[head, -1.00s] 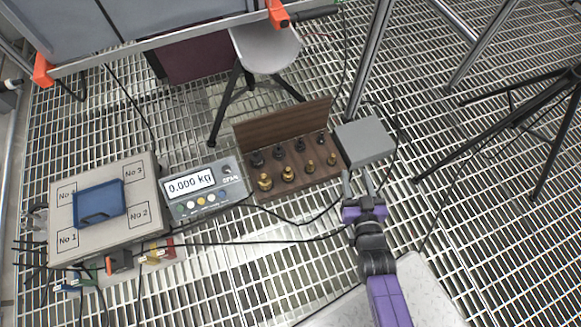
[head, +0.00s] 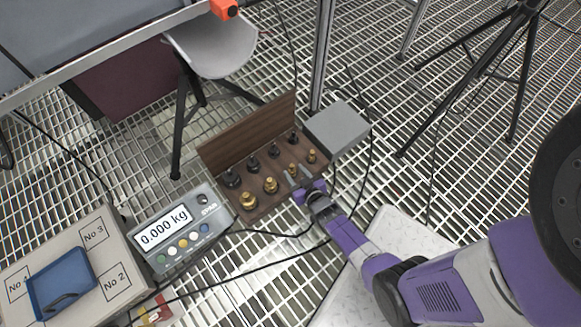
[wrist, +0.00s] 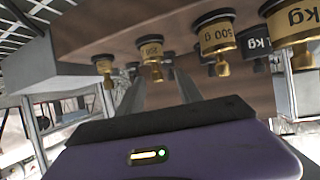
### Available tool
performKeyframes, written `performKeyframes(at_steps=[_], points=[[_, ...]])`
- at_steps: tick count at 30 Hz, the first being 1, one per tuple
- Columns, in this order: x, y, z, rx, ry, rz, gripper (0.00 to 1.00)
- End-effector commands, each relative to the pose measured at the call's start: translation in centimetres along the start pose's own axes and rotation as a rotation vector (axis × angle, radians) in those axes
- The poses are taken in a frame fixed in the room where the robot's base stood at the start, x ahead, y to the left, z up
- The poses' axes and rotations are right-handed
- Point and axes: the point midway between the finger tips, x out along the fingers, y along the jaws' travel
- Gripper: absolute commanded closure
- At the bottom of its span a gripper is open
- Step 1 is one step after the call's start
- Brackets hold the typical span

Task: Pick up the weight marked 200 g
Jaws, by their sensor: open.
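The brass weight marked 200 (wrist: 152,52) shows in the wrist view, inverted, its knob pointing down in the picture. By its place in the row it is the third brass weight from the left (head: 293,169) in the head view, standing in the wooden weight stand (head: 268,207). My gripper (head: 297,178) is open and empty at the stand's front edge. In the wrist view its two fingers (wrist: 160,91) lie either side of the line to that weight. Whether they reach around it I cannot tell. Labels on the smaller weights behind are unreadable.
A brass weight marked 500 g (wrist: 217,36) and a larger one marked kg (wrist: 292,22) are neighbours. A small brass weight (head: 311,156) stands on the other side. A grey box (head: 338,128) borders the stand on the right; a scale (head: 172,240) reading 0.000 kg is left.

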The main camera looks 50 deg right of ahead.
Motion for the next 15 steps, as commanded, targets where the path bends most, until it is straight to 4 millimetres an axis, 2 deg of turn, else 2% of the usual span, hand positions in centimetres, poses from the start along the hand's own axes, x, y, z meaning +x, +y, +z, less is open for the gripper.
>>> performKeyframes(at_steps=[3, 6, 15], points=[[2.2, 0.6, 0.1, -0.002, 0.002, 0.002, 0.58], [3.3, 0.6, 0.1, -0.001, 0.002, 0.001, 0.58], [4.0, 0.5, -0.2, -0.001, 0.0, 0.001, 0.58]])
